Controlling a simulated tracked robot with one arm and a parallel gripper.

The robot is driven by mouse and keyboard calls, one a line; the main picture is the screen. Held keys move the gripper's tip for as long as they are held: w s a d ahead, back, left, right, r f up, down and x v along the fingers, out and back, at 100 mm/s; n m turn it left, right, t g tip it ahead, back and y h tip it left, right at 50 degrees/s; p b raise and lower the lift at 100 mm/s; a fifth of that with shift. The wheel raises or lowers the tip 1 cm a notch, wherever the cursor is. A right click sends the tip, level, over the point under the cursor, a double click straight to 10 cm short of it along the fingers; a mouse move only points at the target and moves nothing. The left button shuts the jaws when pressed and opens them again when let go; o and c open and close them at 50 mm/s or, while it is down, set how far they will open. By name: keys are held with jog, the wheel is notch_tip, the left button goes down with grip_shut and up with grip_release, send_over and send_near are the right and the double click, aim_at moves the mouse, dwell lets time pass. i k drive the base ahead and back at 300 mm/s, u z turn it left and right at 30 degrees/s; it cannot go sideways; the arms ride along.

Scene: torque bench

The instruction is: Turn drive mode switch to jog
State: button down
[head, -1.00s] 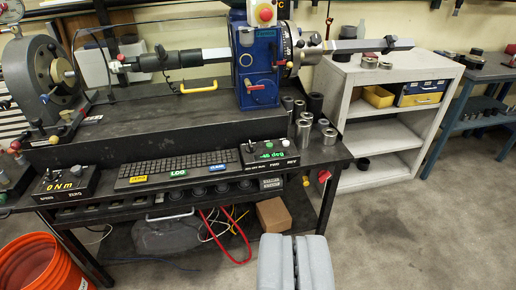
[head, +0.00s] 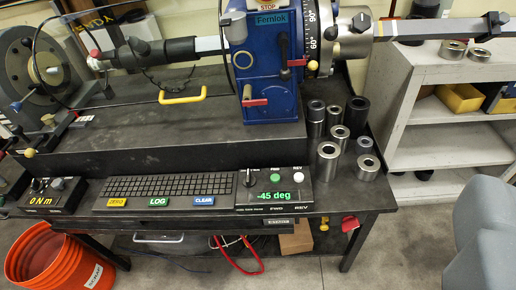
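The control box (head: 274,192) with a green "-45 deg" display stands at the front right of the bench. A small black knob (head: 248,179) with a light pointer sits at its upper left; it looks like the drive mode switch. The tiny lettering under it is too small to read, so its setting cannot be told. A green button and a white button sit to its right, above "FWD" and "REV" labels. My gripper (head: 482,208) is at the lower right, well apart from the box. Its grey fingers look closed together with nothing between them, and are partly cut off.
A keyboard (head: 165,186) and a box reading "0 Nm" (head: 47,196) lie left of the control box. Several metal sockets (head: 328,160) stand behind and right of it. The blue drive unit (head: 262,60) rises behind.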

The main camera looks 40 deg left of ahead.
aim_at(248, 182)
jog(key=u, duration=0.3)
jog(key=i, duration=0.9)
jog(key=u, duration=0.6)
